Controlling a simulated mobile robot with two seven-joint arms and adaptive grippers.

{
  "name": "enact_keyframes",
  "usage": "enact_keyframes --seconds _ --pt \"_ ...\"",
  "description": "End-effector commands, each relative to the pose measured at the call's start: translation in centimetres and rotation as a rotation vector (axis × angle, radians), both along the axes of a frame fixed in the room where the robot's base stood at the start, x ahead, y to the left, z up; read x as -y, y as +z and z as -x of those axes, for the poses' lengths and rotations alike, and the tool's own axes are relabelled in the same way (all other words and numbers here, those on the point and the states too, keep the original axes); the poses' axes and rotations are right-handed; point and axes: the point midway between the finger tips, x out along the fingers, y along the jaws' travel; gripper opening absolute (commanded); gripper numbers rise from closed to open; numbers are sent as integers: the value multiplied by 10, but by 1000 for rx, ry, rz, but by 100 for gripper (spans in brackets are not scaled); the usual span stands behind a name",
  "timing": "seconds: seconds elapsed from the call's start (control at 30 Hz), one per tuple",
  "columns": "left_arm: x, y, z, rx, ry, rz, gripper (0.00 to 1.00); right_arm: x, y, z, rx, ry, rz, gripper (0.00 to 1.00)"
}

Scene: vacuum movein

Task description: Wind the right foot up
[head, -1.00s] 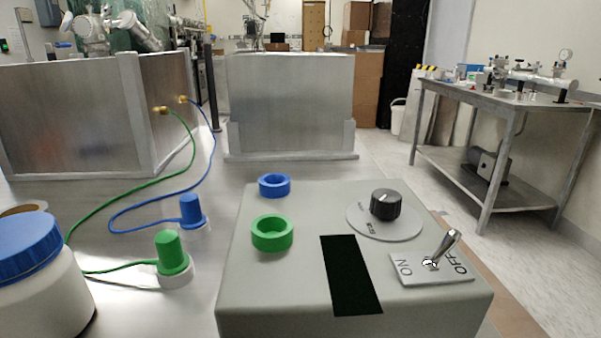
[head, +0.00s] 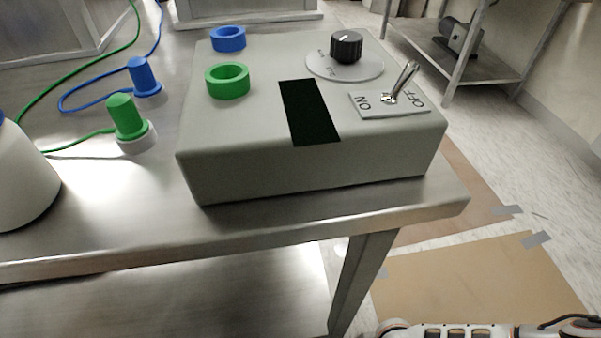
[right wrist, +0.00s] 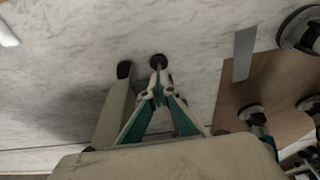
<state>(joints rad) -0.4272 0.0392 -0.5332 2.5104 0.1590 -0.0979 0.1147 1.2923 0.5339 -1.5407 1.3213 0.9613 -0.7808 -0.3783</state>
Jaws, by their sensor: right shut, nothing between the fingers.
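My right gripper (right wrist: 158,78) shows in the right wrist view. Its teal-sided fingers meet at the tips, shut and empty, above the pale floor. A small dark round thing (right wrist: 157,61) lies just past the fingertips; I cannot tell whether they touch it. A grey bar like a table leg (right wrist: 114,108) with a black end (right wrist: 124,70) stands just left of the fingers. I cannot tell which dark piece is the right foot. In the head view the steel table's right front leg (head: 361,280) runs out of the bottom edge, hiding its foot. My left gripper is out of view.
A grey control box (head: 310,175) with a knob and toggle switch stands on the steel table (head: 130,225). Brown sheets (head: 470,285) lie taped on the floor right of the table. Part of my arm (head: 480,329) shows at the bottom right.

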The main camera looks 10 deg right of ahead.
Motion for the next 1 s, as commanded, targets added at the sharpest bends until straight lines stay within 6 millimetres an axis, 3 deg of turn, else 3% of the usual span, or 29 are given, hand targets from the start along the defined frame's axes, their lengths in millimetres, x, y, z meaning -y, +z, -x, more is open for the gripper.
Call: enact_keyframes --seconds 1.0 --pt "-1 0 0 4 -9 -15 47 -9 2 -19 0 1 -9 0"
